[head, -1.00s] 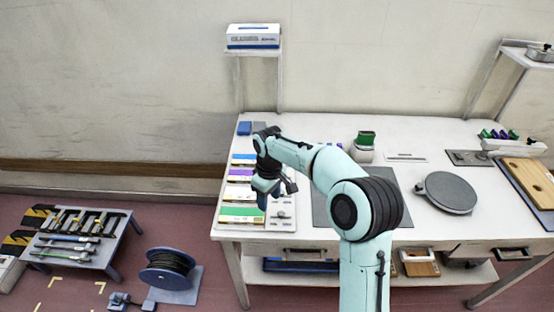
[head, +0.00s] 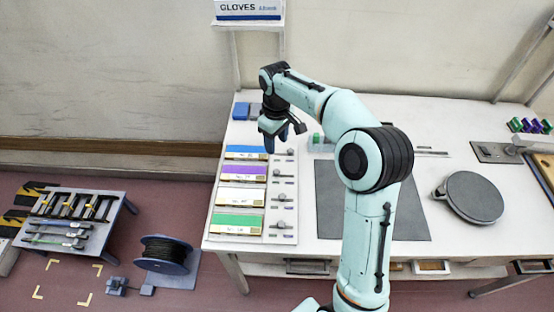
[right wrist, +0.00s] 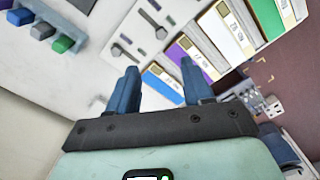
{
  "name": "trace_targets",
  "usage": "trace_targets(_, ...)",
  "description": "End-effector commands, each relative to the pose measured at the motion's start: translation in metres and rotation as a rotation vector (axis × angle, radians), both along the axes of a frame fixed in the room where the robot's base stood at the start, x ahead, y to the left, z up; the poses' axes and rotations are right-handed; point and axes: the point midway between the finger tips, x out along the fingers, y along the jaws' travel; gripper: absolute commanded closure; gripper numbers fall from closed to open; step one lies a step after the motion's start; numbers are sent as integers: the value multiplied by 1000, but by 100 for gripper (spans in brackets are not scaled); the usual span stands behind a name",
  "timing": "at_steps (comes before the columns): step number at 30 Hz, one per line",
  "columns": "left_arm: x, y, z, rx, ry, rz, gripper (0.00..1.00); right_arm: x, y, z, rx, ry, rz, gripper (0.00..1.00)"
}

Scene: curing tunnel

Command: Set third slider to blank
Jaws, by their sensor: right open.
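A slider panel (head: 290,236) lies on the left of the table, with blue (head: 246,153), purple (head: 243,173), white (head: 240,197) and green (head: 236,223) labelled cards in a column. Each card has a small grey slider knob to its right. The third slider (head: 282,198) from the far end is beside the white card. My right gripper (head: 270,146) is open and empty, above the panel's far end near the blue card. In the right wrist view its fingers (right wrist: 161,88) are spread, with cards and knobs beyond them. My left gripper is not in view.
A blue block (head: 241,110) lies behind the panel. A dark mat (head: 335,205) lies to its right, and a round grey disc (head: 470,196) farther right. A glove box (head: 248,9) stands on a shelf at the back. A cable reel (head: 164,254) is on the floor left.

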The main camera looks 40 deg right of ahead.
Motion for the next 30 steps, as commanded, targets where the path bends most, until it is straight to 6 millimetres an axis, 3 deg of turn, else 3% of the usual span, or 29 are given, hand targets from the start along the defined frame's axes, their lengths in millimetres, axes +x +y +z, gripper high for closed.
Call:
trace_targets(18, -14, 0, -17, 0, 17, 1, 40, -2, 0, -112, 1, 5, 0, 50)
trace_targets(24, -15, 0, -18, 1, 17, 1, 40, -1, 0, -129, 0, 2, -1, 50)
trace_targets(30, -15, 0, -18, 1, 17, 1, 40, 0, 0, -132, 0, 1, 0, 50)
